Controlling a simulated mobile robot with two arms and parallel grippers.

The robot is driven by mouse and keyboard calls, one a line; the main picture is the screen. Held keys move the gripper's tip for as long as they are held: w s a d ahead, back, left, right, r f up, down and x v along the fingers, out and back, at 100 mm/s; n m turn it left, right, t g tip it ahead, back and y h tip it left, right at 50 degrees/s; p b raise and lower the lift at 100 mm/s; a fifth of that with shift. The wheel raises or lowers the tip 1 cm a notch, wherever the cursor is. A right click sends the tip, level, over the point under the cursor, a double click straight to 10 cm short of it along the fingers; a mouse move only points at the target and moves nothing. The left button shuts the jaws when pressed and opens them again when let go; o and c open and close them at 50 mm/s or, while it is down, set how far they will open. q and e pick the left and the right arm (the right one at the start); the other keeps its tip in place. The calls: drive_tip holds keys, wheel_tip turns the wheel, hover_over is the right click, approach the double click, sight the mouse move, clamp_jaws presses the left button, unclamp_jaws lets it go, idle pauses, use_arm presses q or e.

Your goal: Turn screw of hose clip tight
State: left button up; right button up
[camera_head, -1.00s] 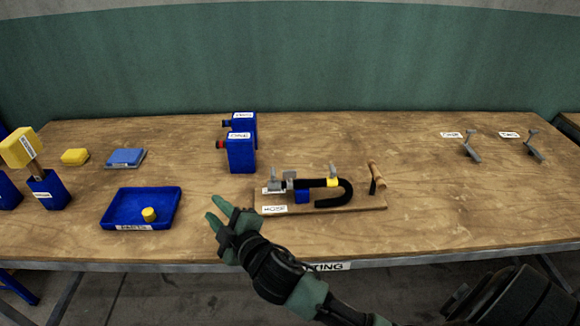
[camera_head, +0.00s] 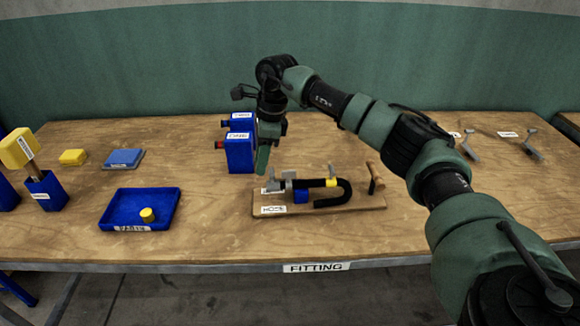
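The hose board (camera_head: 350,204) lies near the front middle of the table, with a label reading HOSE. On it a black curved hose (camera_head: 345,196) runs from a grey metal fitting at the left, past a blue block (camera_head: 301,196). A yellow piece (camera_head: 331,182) sits on the hose, with a grey upright part above it. A wooden handle (camera_head: 376,172) stands at the board's right end. My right gripper (camera_head: 263,160) points down just above and behind the board's left end, apart from the clip screw as far as I can tell. Its finger gap is not clear. My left gripper is not in view.
Blue boxes (camera_head: 239,152) stand directly behind and left of my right gripper. A blue tray (camera_head: 168,207) with a yellow cylinder (camera_head: 147,215) is at the left. A blue pad (camera_head: 124,158) and yellow block (camera_head: 73,157) lie farther back. Grey levers (camera_head: 531,145) stand far right.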

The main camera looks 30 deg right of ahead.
wheel_tip(320, 180, up, 3)
drive_tip(key=g+h, duration=0.1)
drive_tip(key=h, duration=0.1)
hover_over(290, 171)
drive_tip(key=shift+d+m, duration=0.15)
drive_tip(key=shift+m, duration=0.15)
wheel_tip(290, 171, down, 7)
drive_tip(key=shift+r+p, duration=0.1)
drive_tip(key=shift+p, duration=0.75)
drive_tip(key=shift+f, duration=0.4)
clamp_jaws()
